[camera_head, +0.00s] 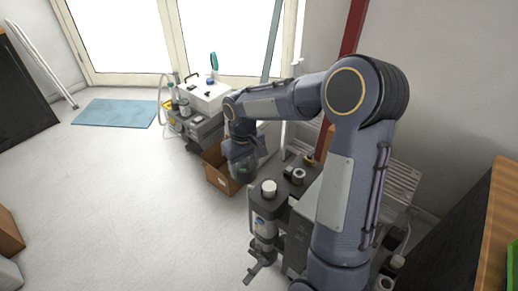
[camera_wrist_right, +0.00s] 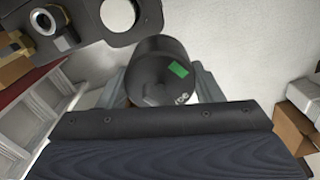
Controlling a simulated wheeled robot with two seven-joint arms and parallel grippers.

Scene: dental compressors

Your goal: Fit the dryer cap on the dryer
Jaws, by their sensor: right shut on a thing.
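The dryer cap (camera_wrist_right: 160,75) is a black cylinder with a green label and some pale lettering. In the right wrist view it sits between the two fingers of my right gripper (camera_wrist_right: 160,88), which is shut on it. In the head view my right gripper (camera_head: 243,172) holds it in the air, left of and above what looks like the dryer (camera_head: 264,226), an upright grey cylinder with a white top. The cap is mostly hidden there by the wrist. A white disc (camera_wrist_right: 117,14) in the wrist view may be that white top; it is apart from the cap. My left gripper is not in view.
The grey compressor unit (camera_head: 299,178) stands beside the dryer, partly behind my right arm. A cardboard box (camera_head: 222,182) is on the floor below the gripper. Another machine (camera_head: 205,112) stands near the windows. The floor to the left is clear around a blue mat (camera_head: 115,112).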

